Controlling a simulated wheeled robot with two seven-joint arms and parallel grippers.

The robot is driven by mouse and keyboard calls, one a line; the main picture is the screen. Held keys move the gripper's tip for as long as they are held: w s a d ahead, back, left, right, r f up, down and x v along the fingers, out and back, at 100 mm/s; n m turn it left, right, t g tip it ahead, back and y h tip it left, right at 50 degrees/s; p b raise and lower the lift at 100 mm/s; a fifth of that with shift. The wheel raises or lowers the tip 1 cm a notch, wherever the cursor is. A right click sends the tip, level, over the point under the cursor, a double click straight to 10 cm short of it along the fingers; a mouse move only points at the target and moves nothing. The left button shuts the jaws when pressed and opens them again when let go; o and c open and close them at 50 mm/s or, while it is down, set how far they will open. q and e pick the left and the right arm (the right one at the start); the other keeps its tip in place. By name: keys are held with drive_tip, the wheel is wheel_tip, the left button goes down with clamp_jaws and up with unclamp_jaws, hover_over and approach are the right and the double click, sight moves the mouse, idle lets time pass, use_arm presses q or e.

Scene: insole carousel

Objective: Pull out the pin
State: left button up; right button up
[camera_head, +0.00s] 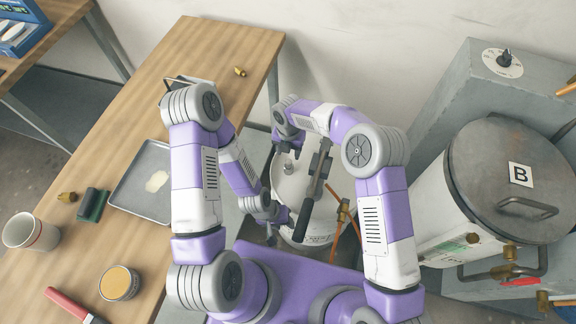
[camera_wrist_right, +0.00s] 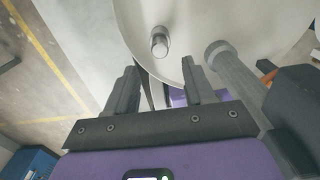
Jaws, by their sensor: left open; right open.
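The pin (camera_head: 287,166) is a short metal stub standing on the white round carousel top (camera_head: 291,190). In the right wrist view the pin (camera_wrist_right: 159,42) shows just beyond the fingertips, about midway between them. My right gripper (camera_wrist_right: 160,70) is open, with its two dark fingers apart and nothing between them. In the head view the right gripper (camera_head: 288,138) is behind the pin, at the carousel's far edge. My left gripper (camera_head: 277,226) is open and empty at the carousel's near left edge.
A dark-gripped lever (camera_head: 316,205) crosses the carousel right of the pin. A grey lidded vessel marked B (camera_head: 507,170) stands to the right. A wooden table (camera_head: 215,50) at left bears a metal tray (camera_head: 135,197), a mug (camera_head: 30,232) and a tin (camera_head: 119,283).

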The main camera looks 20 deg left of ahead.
sight(289, 161)
wheel_tip(289, 161, down, 7)
drive_tip(key=b, duration=0.4)
drive_tip(key=shift+f, duration=0.2)
idle(0.9)
clamp_jaws()
drive_tip(key=shift+r, duration=0.25)
drive_tip(key=shift+r+p, duration=1.7)
drive_tip(key=shift+r, duration=1.15)
wheel_tip(289, 161, up, 7)
drive_tip(key=p, duration=0.4)
drive_tip(key=shift+p, duration=0.4)
